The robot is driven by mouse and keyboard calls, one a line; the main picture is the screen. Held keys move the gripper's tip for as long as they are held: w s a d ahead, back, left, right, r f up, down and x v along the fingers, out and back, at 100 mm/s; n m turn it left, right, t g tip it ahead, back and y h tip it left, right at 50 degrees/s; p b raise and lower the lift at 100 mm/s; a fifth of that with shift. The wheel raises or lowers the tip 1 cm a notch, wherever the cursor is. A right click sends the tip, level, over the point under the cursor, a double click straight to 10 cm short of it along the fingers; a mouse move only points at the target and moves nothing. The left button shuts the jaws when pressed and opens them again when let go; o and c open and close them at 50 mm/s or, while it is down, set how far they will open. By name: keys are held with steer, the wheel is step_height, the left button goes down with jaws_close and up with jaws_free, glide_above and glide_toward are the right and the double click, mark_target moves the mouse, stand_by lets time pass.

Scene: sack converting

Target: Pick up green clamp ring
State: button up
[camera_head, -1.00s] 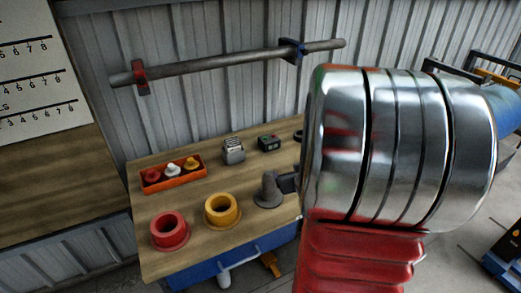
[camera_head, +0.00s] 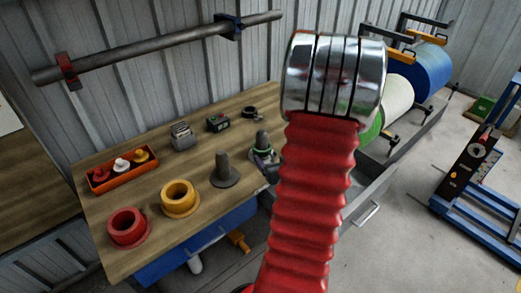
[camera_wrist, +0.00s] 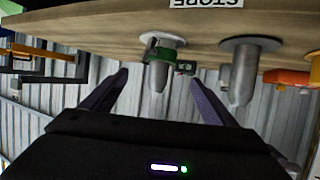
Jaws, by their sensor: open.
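The green clamp ring (camera_wrist: 160,52) sits around a grey peg (camera_wrist: 157,75) near its base in the wrist view, which looks upside down. In the head view the ring (camera_head: 263,152) shows as a bit of green on the peg at the right end of the wooden bench, partly hidden by my arm. My gripper (camera_wrist: 158,78) is open and empty, with its two purple fingers pointing towards the peg, one to each side of it in the picture. I cannot tell the remaining gap to the ring.
A bare grey peg (camera_head: 224,170) stands close beside it. The bench (camera_head: 150,235) also holds a yellow flanged ring (camera_head: 179,197), a red one (camera_head: 128,227), an orange tray (camera_head: 122,170), a grey block (camera_head: 183,136), a dark device (camera_head: 218,122) and a black ring (camera_head: 252,112).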

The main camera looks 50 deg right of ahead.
mark_target(264, 148)
steer(key=shift+x, duration=4.15)
steer(key=shift+w, duration=0.1)
steer(key=shift+x, duration=2.55)
steer(key=shift+f, duration=0.15)
steer(key=shift+c, duration=0.2)
steer(key=c, duration=1.5)
